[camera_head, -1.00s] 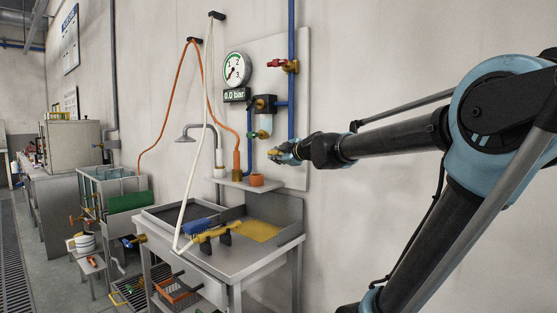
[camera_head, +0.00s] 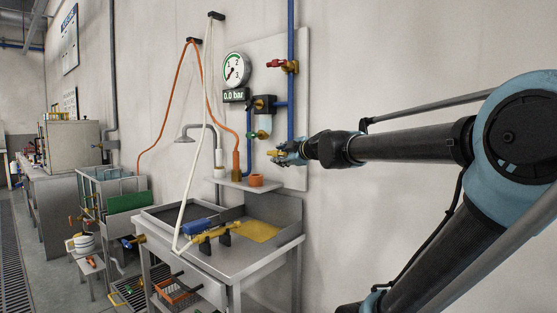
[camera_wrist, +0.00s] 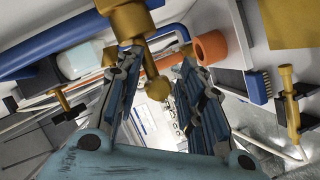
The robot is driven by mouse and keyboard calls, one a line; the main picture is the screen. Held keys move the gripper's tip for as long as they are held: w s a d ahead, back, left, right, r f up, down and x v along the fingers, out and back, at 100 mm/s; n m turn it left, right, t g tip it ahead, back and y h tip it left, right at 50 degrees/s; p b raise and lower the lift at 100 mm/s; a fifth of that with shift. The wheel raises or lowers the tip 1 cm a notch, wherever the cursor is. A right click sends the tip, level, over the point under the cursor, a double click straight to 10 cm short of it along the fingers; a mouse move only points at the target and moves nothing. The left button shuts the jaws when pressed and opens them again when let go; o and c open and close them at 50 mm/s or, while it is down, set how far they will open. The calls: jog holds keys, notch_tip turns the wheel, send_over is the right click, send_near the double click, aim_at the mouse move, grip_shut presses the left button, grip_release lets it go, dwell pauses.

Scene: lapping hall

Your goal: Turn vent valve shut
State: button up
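The stem comes down from a brass valve body (camera_wrist: 130,20). I see no clear closing of the fingers on it, and cannot tell whether either finger touches it. A red-handled valve (camera_head: 289,66) sits higher on the panel. Which valve is the vent valve is not marked.
A pressure gauge (camera_head: 236,69) and a display (camera_head: 236,95) reading 0.0 bar are on the panel. A small shelf (camera_head: 237,183) with an orange ring (camera_head: 256,180) is below. The metal sink bench (camera_head: 268,266) stands under it; a white hose (camera_head: 196,160) hangs in front.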

jog(key=shift+v, duration=4.1)
jog(key=shift+f, duration=0.1)
jog(key=s+d+f+m+g+h, duration=0.1)
jog(key=s+d+f+m+g, duration=0.25)
jog(key=f, duration=0.75)
jog(key=s+f+m+g+h, duration=0.2)
jog(key=s+f+m+g, duration=0.15)
jog(key=s+f, duration=0.6)
jog(key=s+d+f+m+g+h, duration=0.2)
jog(key=s+d+f+m, duration=0.3)
jog(key=f, duration=0.4)
jog(key=s+d+f+m+g+h, duration=0.2)
jog(key=s+d+f+m, duration=0.3)
jog(key=f, duration=0.4)
jog(key=shift+s+d+f+m+h, duration=0.25)
jog(key=shift+d+m+h, duration=0.3)
jog(key=shift+d, duration=0.6)
